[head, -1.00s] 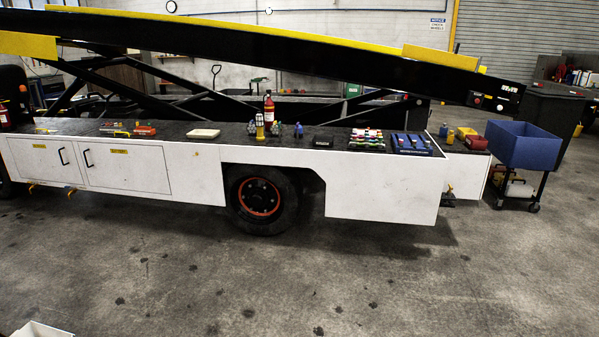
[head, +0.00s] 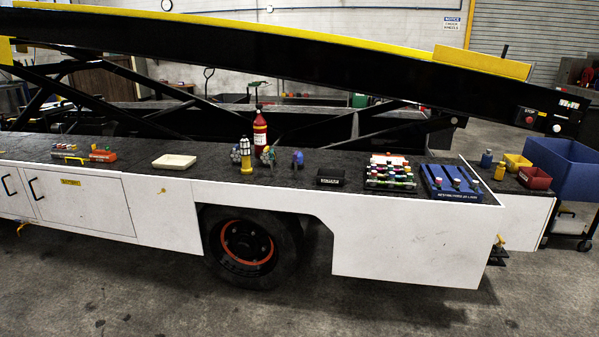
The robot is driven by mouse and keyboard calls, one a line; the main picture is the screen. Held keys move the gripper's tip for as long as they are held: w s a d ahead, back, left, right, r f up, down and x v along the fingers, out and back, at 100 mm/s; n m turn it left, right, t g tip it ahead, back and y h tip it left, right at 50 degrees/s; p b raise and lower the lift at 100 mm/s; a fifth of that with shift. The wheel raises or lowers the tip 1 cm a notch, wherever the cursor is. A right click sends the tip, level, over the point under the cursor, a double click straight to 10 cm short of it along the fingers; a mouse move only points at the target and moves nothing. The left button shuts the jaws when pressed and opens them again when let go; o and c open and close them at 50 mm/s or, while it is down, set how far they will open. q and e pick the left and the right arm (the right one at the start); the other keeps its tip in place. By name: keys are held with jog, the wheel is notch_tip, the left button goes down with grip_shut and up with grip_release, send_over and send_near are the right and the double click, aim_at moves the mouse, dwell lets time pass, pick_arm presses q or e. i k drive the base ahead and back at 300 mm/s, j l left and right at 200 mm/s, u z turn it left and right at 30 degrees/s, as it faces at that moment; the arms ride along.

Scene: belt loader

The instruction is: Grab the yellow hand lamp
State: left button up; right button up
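A yellow hand lamp (head: 246,158) with a dark and pale upper part stands upright on the dark deck (head: 215,160) of the belt loader, near its front edge and above the wheel. A red fire extinguisher (head: 260,133) stands just behind it to the right. Neither of my grippers shows in the head view, so their state is hidden.
Right of the lamp are metal fittings (head: 268,157), a blue fitting (head: 298,159), a black box (head: 330,177), a rack of coloured pieces (head: 391,176) and a blue tray (head: 450,170). A cream tray (head: 174,161) lies left. The black boom (head: 330,75) slopes above. Floor in front is clear.

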aim_at(245, 146)
jog(key=i, duration=1.95)
